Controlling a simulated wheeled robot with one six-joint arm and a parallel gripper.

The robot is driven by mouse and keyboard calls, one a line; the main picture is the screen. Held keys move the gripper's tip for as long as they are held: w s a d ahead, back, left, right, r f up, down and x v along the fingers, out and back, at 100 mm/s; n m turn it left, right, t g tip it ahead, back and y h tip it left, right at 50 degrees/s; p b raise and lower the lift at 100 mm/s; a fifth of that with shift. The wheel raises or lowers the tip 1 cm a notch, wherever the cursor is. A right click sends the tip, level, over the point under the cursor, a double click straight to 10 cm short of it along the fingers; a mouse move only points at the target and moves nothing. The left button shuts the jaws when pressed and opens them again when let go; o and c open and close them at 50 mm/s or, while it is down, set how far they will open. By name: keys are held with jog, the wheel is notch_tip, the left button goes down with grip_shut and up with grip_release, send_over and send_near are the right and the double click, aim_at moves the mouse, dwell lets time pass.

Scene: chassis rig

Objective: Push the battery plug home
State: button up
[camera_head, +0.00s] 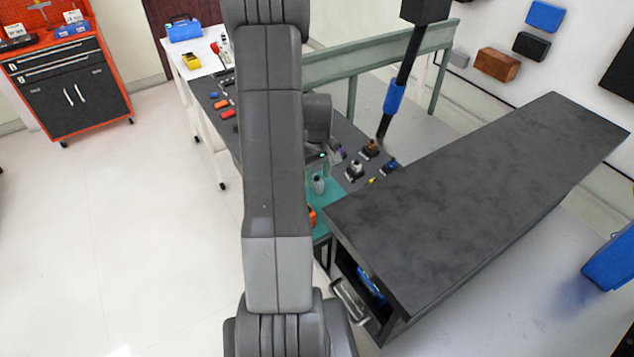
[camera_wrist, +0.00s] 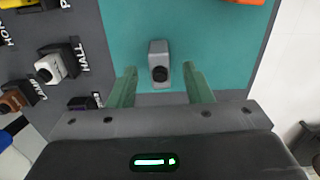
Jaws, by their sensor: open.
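My gripper (camera_wrist: 158,68) is open, with its two green fingers apart. In the wrist view a small grey block (camera_wrist: 159,55) with a dark round end stands on the teal mat (camera_wrist: 218,50), between and just beyond the fingertips. A gap shows on each side of it. The grey piece also shows in the head view (camera_head: 319,186), below my gripper (camera_head: 320,171). I cannot tell whether it is the battery plug; no battery label is readable. An orange piece (camera_wrist: 243,2) is cut off at the top of the wrist view.
Left of the mat in the wrist view are a white connector by HALL (camera_wrist: 50,67), a brown connector by LAMP (camera_wrist: 14,99) and a dark purple one (camera_wrist: 83,102). In the head view a dark bench (camera_head: 480,200) stands close on the right, and a pole with a blue sleeve (camera_head: 394,97) behind.

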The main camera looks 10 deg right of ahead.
jog(key=shift+f, duration=0.35)
grip_shut()
